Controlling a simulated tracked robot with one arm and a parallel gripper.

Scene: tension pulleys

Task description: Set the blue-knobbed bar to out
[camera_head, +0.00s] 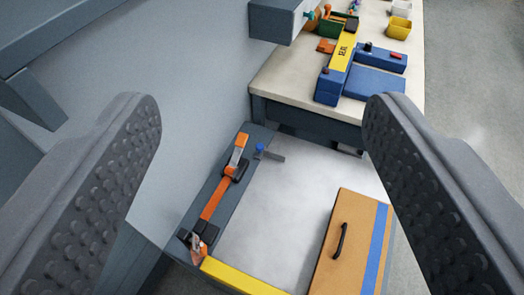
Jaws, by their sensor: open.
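The blue knob (260,149) is small and sits at the upper left of the white work surface, beside a dark rail. A short grey bar (273,156) extends from the knob to the right. My gripper (262,125) is open and empty. Its two dark, studded fingers stand wide apart at the left and right of the view. The knob and bar appear between the fingers and farther away, with no contact visible. The exact setting of the bar cannot be read at this size.
An orange belt (213,199) runs along the dark rail left of the bar. A tan box (346,243) with a black handle stands at lower right. A yellow edge strip (240,277) lies in front. A bench (288,75) with blue equipment (374,83) stands behind.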

